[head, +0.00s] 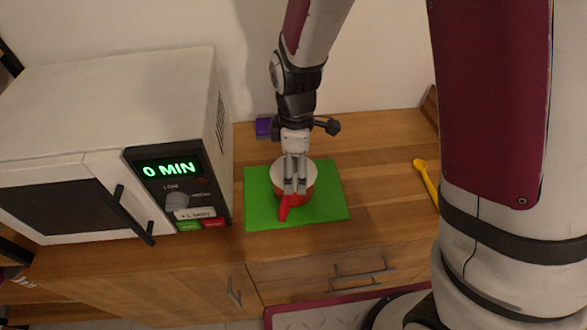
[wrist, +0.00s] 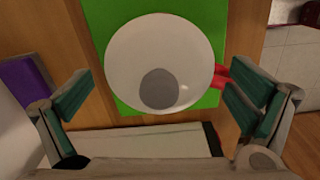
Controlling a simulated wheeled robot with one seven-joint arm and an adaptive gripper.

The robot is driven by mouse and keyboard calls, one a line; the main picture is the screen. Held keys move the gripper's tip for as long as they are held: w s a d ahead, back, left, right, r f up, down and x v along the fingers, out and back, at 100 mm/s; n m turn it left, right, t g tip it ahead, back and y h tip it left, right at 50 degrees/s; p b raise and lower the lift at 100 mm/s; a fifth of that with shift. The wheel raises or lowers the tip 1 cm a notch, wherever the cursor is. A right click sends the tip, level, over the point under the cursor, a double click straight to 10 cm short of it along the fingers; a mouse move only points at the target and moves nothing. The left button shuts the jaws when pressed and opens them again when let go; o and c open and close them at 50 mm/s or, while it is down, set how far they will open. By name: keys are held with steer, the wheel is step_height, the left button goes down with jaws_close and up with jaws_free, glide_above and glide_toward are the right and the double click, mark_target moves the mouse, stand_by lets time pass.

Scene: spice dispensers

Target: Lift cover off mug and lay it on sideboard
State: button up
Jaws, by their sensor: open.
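The red mug (head: 292,197) stands on a green mat (head: 329,203) on the wooden sideboard (head: 390,190), its red handle toward the front. A round white cover (wrist: 130,50) sits on top of it, with a grey round patch, perhaps its knob, in the wrist view. The cover also shows in the head view (head: 309,172). My gripper (head: 295,190) is above the mug and cover, pointing down. In the wrist view my gripper (wrist: 158,103) is open, with one finger on each side of the cover and nothing between the pads touching it visibly.
A white microwave (head: 110,130) with a "0 MIN" display stands left of the mat. A yellow spoon-like tool (head: 427,182) lies on the right. A purple object (head: 263,127) is behind the mat. Bare sideboard shows between mat and yellow tool.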

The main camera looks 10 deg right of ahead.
steer(key=c, duration=1.4)
steer(key=shift+o, duration=0.2)
steer(key=shift+s, duration=0.1)
